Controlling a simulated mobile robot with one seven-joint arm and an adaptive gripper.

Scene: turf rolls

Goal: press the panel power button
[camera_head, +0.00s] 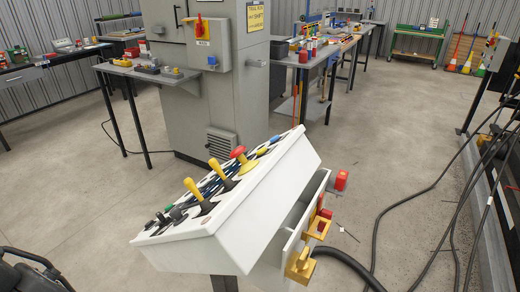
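A white sloped control panel (262,185) stands in the middle foreground. Its top carries two yellow levers, the nearer one (191,187) and the farther one (216,167). A red mushroom button on a yellow base (239,154) sits beyond them. A small green button (168,208) and small black knobs (160,217) are at the near left end. A blue button (275,139) is near the far end. I cannot tell which control is the power button. My gripper is not recognisable in this view.
A grey cabinet (222,100) with a red switch stands behind the panel. Cluttered workbenches line the back and left. Red and yellow fittings (300,263) stick out of the panel's right side. Black cables (408,205) cross the right floor. A dark curved object (28,272) is at lower left.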

